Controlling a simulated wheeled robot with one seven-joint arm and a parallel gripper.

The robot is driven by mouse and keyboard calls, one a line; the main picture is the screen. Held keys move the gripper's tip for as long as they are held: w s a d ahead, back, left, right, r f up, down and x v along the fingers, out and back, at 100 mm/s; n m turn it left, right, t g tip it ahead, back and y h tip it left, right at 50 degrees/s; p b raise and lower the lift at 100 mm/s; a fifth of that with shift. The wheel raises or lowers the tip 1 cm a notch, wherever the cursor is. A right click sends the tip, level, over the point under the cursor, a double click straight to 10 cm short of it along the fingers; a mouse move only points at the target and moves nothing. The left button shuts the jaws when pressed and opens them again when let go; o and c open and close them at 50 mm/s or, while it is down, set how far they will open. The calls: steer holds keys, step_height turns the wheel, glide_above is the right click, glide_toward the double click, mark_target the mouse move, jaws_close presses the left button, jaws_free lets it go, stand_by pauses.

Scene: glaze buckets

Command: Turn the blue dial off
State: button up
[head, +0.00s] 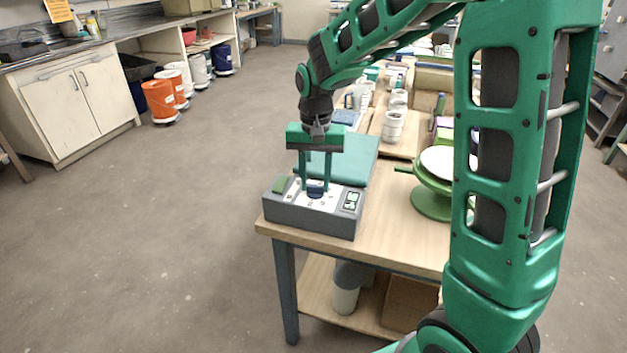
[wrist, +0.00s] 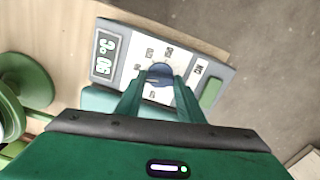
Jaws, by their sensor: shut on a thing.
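The blue dial (head: 315,189) sits on the white top panel of a grey box (head: 308,225) at the near left corner of the table. My gripper (head: 315,187) points down from above, with its fingers shut on the dial. In the wrist view the blue dial (wrist: 160,73) lies between the fingertips (wrist: 160,82), and the fingers hide part of it. A small display (wrist: 103,54) on the panel shows digits. Which label the dial points at I cannot tell.
A green pad (head: 279,184) is on the box's left end. A teal lid or plate (head: 345,160) is behind the box. A green banding wheel (head: 432,200) stands to the right, with white containers (head: 392,127) farther back. The floor at left is open.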

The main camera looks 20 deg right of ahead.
steer(key=n, duration=0.4)
steer(key=shift+a+r+n, duration=0.1)
steer(key=shift+n, duration=0.2)
steer(key=n, duration=0.3)
steer(key=shift+w+n, duration=0.1)
steer(key=shift+n, duration=0.3)
steer(key=n, duration=0.4)
steer(key=shift+n, duration=1.6)
steer(key=o, duration=1.1)
steer(key=shift+c, duration=0.2)
step_height(320, 180, up, 11)
